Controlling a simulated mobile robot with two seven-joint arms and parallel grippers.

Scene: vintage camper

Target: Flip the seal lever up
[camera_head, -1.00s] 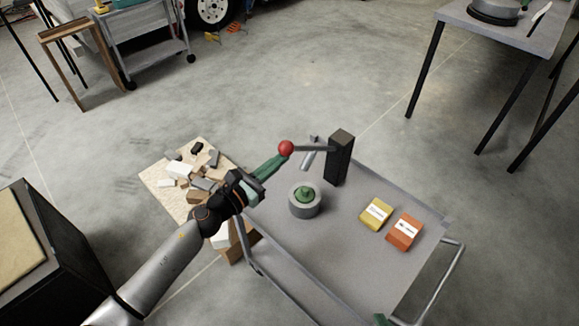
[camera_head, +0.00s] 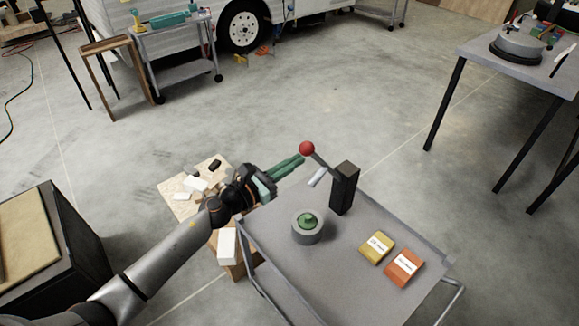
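The seal lever is a grey rod (camera_head: 322,162) with a red ball (camera_head: 307,149) at its end, pivoted on a black post (camera_head: 344,188) on the grey cart. The lever slants up and left from the post. A short light-grey cylinder (camera_head: 317,178) hangs beside it. My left gripper (camera_head: 302,159) comes in from the left, its green fingers close together with nothing visible between them. The fingertips are just below and left of the red ball; I cannot tell if they touch it. My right gripper is not in view.
On the cart top (camera_head: 320,262) stand a grey ring with a green piece (camera_head: 307,221), a yellow box (camera_head: 376,247) and an orange box (camera_head: 404,267). A board with loose blocks (camera_head: 190,185) lies left of the cart. Tables stand farther back.

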